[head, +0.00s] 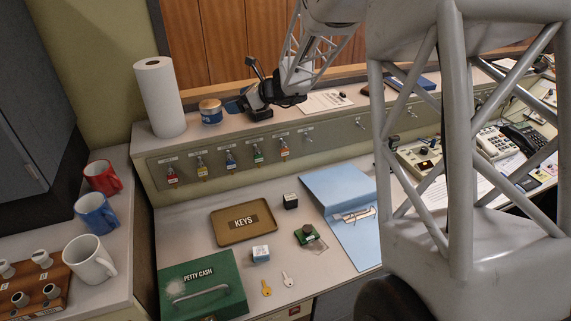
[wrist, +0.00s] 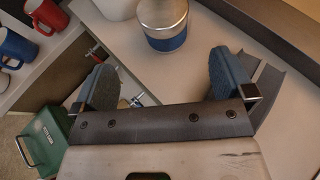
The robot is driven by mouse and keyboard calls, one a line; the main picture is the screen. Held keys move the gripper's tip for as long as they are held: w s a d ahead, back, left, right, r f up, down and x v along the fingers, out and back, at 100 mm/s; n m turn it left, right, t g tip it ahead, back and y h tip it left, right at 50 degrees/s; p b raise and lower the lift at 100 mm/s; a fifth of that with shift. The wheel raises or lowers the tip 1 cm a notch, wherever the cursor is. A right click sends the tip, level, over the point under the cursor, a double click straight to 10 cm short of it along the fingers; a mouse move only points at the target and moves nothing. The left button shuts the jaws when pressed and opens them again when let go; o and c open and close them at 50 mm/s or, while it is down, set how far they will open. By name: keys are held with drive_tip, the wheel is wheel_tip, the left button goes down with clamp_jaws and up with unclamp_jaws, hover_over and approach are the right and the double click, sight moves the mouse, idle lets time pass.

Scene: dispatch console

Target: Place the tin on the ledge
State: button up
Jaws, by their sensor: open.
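The tin (head: 210,111) is short and round, with a blue band and a metallic top. It stands upright on the ledge (head: 330,112), just right of the paper towel roll. In the wrist view the tin (wrist: 163,25) is at the top centre, beyond the fingertips. My gripper (head: 244,92) is just right of the tin in the head view. In the wrist view my gripper (wrist: 165,78) has its two blue-grey fingers wide apart, with nothing between them. No contact with the tin shows.
The paper towel roll (head: 160,97) stands close left of the tin. Papers (head: 323,102) lie on the ledge to the right. Key hooks line the ledge's front. Below are a green petty cash box (head: 203,287), keys tray (head: 243,222) and blue folder (head: 340,195). Mugs (head: 90,260) stand left.

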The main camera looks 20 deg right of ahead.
drive_tip(key=s+a+r+n+g+h, duration=0.1)
drive_tip(key=s+a+r+n+g, duration=0.35)
drive_tip(key=s, duration=0.75)
drive_tip(key=s+a+r+n+g+h, duration=0.1)
drive_tip(key=s+n+h, duration=0.1)
drive_tip(key=s+n, duration=0.8)
drive_tip(key=s+d+n+h, duration=0.1)
drive_tip(key=s+n+h, duration=0.1)
drive_tip(key=s, duration=0.7)
drive_tip(key=s+d+f+n+h, duration=0.1)
drive_tip(key=s+d+n+h, duration=0.1)
drive_tip(key=s+n, duration=0.3)
drive_tip(key=s+d+f+n+h, duration=0.1)
drive_tip(key=s+d+n+h, duration=0.1)
drive_tip(key=s, duration=1.1)
drive_tip(key=shift+s+n+h, duration=0.3)
drive_tip(key=shift+n+h, duration=0.4)
drive_tip(key=shift+n, duration=0.35)
